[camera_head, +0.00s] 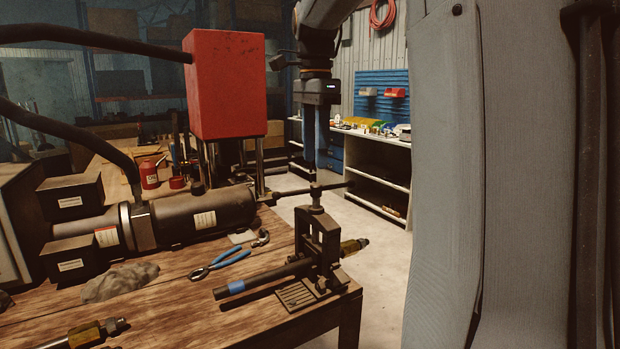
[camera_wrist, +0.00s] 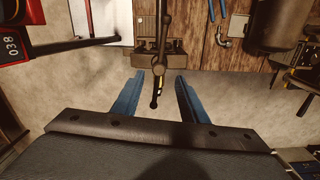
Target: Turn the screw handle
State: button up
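The screw handle (camera_head: 333,186) is a thin dark bar, roughly level, across the top of the screw on a black clamp (camera_head: 330,236) at the table's front right corner. The clamp stands around a dark hose (camera_head: 264,282) with a blue band. My gripper (camera_head: 309,172) points down at the handle from above. In the wrist view my gripper (camera_wrist: 160,76) has its two blue fingers well apart. The handle's bar (camera_wrist: 156,88) lies in line with the gap between them, its round end toward the palm. I see no finger touching it; their height difference is unclear.
Blue-handled pliers (camera_head: 222,263), a grey rag (camera_head: 120,282) and a large dark cylinder (camera_head: 205,213) lie on the wooden table (camera_head: 190,310). A red box (camera_head: 226,85) stands behind. Open floor (camera_head: 385,262) lies right of the clamp, with shelves (camera_head: 378,170) beyond.

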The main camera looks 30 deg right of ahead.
aim_at(316, 184)
notch_tip(316, 184, down, 6)
jog(key=shift+s+d+f+p, duration=0.1)
jog(key=shift+f+p, duration=0.15)
jog(key=shift+p, duration=0.25)
grip_shut()
